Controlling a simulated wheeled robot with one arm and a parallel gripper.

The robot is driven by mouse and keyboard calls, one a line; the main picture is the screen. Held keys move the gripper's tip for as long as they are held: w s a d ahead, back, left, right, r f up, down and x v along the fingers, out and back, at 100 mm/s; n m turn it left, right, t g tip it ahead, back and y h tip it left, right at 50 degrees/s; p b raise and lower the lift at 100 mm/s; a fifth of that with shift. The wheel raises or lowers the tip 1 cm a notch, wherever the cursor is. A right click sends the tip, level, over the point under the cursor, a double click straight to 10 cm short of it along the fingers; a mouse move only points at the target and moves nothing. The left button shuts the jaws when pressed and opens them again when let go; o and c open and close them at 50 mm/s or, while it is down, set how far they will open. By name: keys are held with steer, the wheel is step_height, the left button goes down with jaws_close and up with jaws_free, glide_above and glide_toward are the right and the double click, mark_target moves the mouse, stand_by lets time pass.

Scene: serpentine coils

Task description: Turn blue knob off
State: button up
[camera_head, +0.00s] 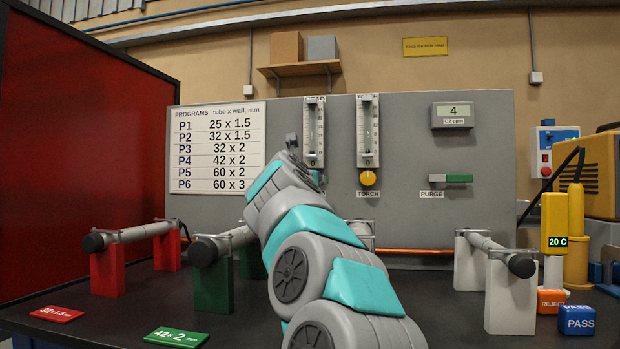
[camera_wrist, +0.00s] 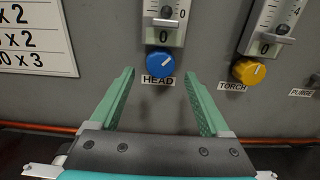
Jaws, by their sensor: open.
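The blue knob (camera_wrist: 160,62) sits on the grey panel above the HEAD label (camera_wrist: 158,81) in the wrist view. Its white pointer mark tilts to the upper right. A flow gauge (camera_wrist: 165,22) stands directly above it, with a 0 at its lower end. My gripper (camera_wrist: 158,78) is open and empty; its green fingers point at the panel, one on each side of the HEAD label and below the knob. I cannot tell the gap to the knob. In the head view my gripper (camera_head: 293,150) is in front of the panel, and my arm hides most of the knob.
A yellow knob (camera_wrist: 248,70) labelled TORCH sits to the right, under its own gauge (camera_head: 367,130). A PURGE switch (camera_head: 457,179) is farther right. An orange pipe (camera_wrist: 35,127) runs along the panel's foot. Tubes on red (camera_head: 107,272), green (camera_head: 213,285) and white (camera_head: 510,298) stands flank my arm.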

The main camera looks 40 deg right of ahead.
steer(key=shift+p+x, duration=0.5)
steer(key=shift+x, duration=1.4)
steer(key=shift+r, duration=0.1)
steer(key=shift+c, duration=0.2)
jaws_close()
steer(key=shift+n, duration=0.3)
steer(key=shift+n+p, duration=2.8)
steer(key=shift+n, duration=0.2)
